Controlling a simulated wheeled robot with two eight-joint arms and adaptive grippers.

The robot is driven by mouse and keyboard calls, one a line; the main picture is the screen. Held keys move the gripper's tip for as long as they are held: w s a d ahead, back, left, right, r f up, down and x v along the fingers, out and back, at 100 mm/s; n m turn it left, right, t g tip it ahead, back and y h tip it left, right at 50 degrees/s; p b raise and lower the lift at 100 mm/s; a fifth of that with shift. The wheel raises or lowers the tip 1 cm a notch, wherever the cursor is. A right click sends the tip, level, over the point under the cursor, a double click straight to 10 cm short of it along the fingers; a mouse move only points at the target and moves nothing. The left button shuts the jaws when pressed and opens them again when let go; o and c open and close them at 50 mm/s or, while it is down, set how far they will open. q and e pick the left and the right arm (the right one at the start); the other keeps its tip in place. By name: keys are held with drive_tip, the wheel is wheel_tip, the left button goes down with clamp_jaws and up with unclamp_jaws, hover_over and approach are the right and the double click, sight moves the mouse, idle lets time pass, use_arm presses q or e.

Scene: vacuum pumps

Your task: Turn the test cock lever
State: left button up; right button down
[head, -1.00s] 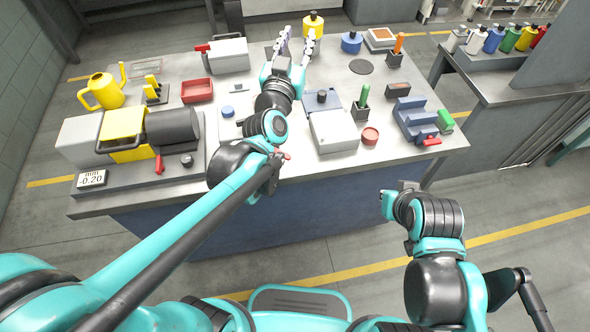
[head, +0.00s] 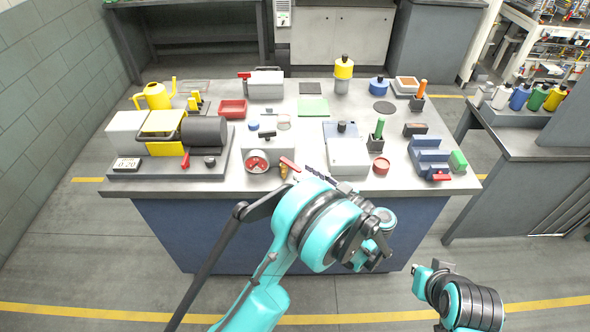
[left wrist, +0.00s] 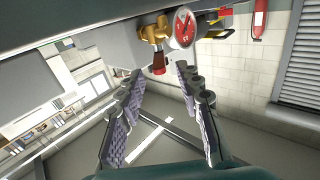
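The brass test cock (left wrist: 153,33) sits under the bench-side unit beside a round red-faced gauge (left wrist: 183,28) in the left wrist view. Its red lever (left wrist: 158,62) points down toward the gap between my fingertips. In the head view the red lever (head: 290,163) shows at the bench's front edge, right of the gauge (head: 257,162). My left gripper (left wrist: 158,72) is open, its two ridged fingers on either side of the lever's end. Whether they touch it I cannot tell. In the head view the left gripper (head: 314,173) is partly hidden by my arm.
A green mat (head: 313,107) lies mid-bench.

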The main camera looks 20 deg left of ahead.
sight(293, 165)
use_arm(q)
drive_tip(key=b+x, duration=0.1)
drive_tip(key=x, duration=0.4)
drive_tip(key=shift+w+a, duration=0.15)
drive_tip(key=shift+a, duration=0.2)
clamp_jaws()
